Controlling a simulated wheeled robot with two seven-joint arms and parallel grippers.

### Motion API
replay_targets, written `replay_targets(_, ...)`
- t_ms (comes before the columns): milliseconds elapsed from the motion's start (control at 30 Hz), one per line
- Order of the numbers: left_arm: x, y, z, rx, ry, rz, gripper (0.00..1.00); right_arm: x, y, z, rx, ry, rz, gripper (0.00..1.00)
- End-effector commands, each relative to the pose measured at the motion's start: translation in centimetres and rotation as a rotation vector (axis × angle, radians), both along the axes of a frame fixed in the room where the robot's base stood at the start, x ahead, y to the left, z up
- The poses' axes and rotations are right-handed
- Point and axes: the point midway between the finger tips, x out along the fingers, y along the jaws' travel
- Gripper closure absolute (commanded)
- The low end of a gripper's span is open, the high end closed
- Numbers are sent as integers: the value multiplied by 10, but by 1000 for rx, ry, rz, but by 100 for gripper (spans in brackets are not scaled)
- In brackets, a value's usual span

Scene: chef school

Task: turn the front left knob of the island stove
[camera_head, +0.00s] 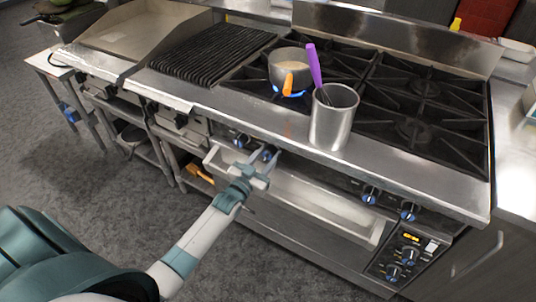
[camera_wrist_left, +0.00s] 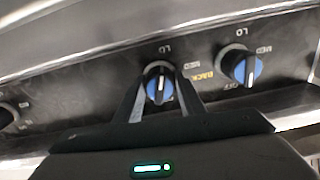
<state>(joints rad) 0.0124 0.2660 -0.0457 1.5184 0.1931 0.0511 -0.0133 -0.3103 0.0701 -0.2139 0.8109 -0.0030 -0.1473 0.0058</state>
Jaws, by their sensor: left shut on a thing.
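A blue-faced knob (camera_wrist_left: 160,88) on the stove's front panel sits between the two fingers of my left gripper (camera_wrist_left: 160,92) in the wrist view. The fingers are shut on its sides, and its white pointer line stands nearly upright. A second blue knob (camera_wrist_left: 240,66) is just to its right, untouched. In the head view my left gripper (camera_head: 258,166) reaches the front of the island stove (camera_head: 285,128) at its left pair of knobs; which one is held is hard to tell there. My right gripper is not in view.
A pot (camera_head: 288,67) stands over a blue flame at the front left burner. A metal container (camera_head: 334,118) with a purple-handled utensil (camera_head: 314,66) stands on the front ledge above the panel. More knobs (camera_head: 370,194) are further right. A grill (camera_head: 214,52) is left of the burners.

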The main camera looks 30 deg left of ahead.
Motion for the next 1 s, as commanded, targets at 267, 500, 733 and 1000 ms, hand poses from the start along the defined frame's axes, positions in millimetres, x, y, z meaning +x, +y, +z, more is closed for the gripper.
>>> replay_targets(267, -1, 0, -2, 0, 4, 0, 87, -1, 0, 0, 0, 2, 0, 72)
replay_targets(500, 0, 0, -1, 0, 2, 0, 45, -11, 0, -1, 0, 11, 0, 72)
replay_targets(733, -2, 0, -1, 1, 1, 0, 45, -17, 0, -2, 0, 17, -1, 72)
replay_targets(1000, -20, 1, -2, 1, 2, 0, 45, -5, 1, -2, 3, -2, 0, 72)
